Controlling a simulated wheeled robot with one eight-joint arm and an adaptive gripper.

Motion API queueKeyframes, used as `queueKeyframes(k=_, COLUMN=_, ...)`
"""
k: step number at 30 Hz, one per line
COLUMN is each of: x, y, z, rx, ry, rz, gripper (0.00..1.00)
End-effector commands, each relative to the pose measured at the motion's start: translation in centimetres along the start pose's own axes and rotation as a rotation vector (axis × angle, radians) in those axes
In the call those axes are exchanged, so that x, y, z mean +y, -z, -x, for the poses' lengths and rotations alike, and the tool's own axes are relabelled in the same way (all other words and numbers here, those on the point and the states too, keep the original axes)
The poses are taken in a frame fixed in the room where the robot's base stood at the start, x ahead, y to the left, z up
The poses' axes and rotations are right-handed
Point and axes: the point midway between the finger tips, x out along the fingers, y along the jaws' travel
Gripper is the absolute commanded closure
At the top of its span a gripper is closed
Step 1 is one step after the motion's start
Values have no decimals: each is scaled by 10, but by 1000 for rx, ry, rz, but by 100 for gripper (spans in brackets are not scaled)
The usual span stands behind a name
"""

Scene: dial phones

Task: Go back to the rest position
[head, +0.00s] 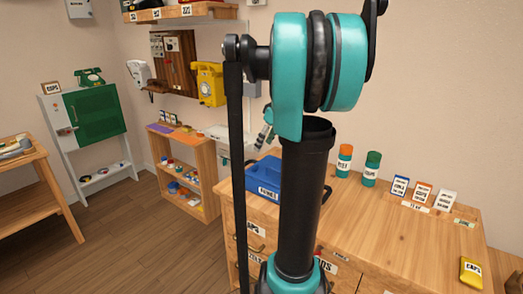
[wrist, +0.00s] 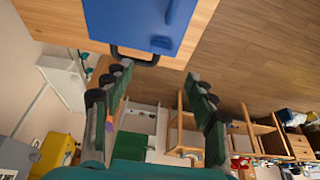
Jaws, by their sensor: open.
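My gripper (wrist: 160,73) is open and empty in the wrist view, its two dark green fingers spread wide with nothing between them. The blue box (head: 257,181) sits on the wooden counter (head: 375,228) in the head view, partly hidden by my arm.
An orange-topped bottle (head: 344,160) and a green bottle (head: 372,168) stand on the counter, with several small boxes to their right. A yellow dial phone (head: 209,84) hangs on the wall. A green cabinet (head: 95,112) and a low shelf (head: 181,172) stand at left. Floor between them is clear.

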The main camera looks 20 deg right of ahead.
Motion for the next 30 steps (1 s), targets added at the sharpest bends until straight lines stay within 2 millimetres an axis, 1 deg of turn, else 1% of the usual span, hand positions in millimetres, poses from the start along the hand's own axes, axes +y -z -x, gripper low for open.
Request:
queueKeyframes(k=4, x=0, y=0, z=5, rx=0, ry=0, rz=0, gripper=43)
queueKeyframes(k=16, x=-1, y=0, z=4, rx=0, ry=0, rz=-1, gripper=43)
queueKeyframes(k=17, x=-2, y=0, z=3, rx=-1, ry=0, rz=-3, gripper=43)
queueKeyframes(k=19, x=-12, y=-3, z=-3, rx=-7, ry=-4, rz=-18, gripper=43)
queueKeyframes(k=20, x=-19, y=-5, z=-8, rx=-11, ry=-7, rz=-31, gripper=43)
queueKeyframes(k=23, x=-57, y=-19, z=-33, rx=-32, ry=-29, rz=-99, gripper=43)
queueKeyframes(k=24, x=-77, y=-28, z=-46, rx=-41, ry=-41, rz=-137, gripper=43)
queueKeyframes(k=26, x=-108, y=-45, z=-65, rx=-52, ry=-66, rz=-201, gripper=43)
queueKeyframes(k=27, x=-129, y=-58, z=-78, rx=-58, ry=-83, rz=-243, gripper=43)
queueKeyframes(k=29, x=-158, y=-80, z=-95, rx=-60, ry=-111, rz=-305, gripper=43)
queueKeyframes(k=30, x=-176, y=-94, z=-106, rx=-60, ry=-129, rz=-346, gripper=43)
